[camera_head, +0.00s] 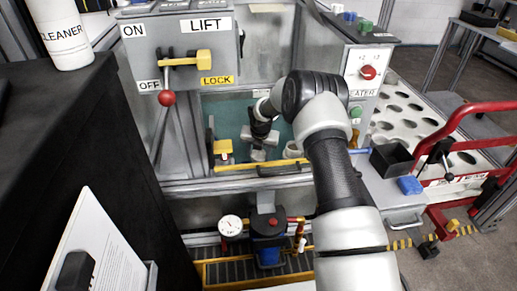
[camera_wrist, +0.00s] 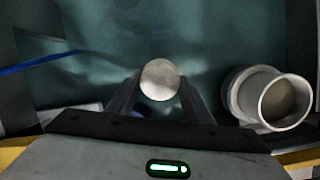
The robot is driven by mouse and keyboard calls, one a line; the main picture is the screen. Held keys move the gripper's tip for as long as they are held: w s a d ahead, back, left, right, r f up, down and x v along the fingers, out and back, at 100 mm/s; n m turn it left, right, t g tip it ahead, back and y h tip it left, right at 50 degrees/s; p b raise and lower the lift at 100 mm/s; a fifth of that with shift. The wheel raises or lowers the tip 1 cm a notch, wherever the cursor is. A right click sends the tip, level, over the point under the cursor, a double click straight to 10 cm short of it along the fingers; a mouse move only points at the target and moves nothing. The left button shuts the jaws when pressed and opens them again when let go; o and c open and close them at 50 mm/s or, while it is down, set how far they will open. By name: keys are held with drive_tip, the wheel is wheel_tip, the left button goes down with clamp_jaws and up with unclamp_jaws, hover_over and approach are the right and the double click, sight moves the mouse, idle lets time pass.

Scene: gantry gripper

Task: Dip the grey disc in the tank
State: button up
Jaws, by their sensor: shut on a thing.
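The tank (camera_head: 233,107) is the teal-lined opening in the middle of the grey machine in the head view. In the wrist view its teal interior (camera_wrist: 200,40) fills most of the background. My gripper (camera_wrist: 160,90) is shut on the grey disc (camera_wrist: 160,79), which shows as a pale round face between the two fingers. In the head view my gripper (camera_head: 260,140) reaches down inside the tank opening, and the disc cannot be made out clearly there. I cannot tell whether the disc touches liquid.
A white cup-like pipe (camera_wrist: 284,101) stands close to the right of my gripper. A yellow-edged front rim (camera_head: 262,164) borders the tank. A red-knobbed lever (camera_head: 166,98) and yellow handle (camera_head: 204,61) are at left. A holed white rack (camera_head: 405,115) is at right.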

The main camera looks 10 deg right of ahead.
sight(259, 155)
drive_tip(key=shift+f, duration=2.45)
idle(0.7)
wheel_tip(259, 155, up, 18)
drive_tip(key=p, duration=1)
drive_tip(key=shift+r, duration=0.2)
idle(1.2)
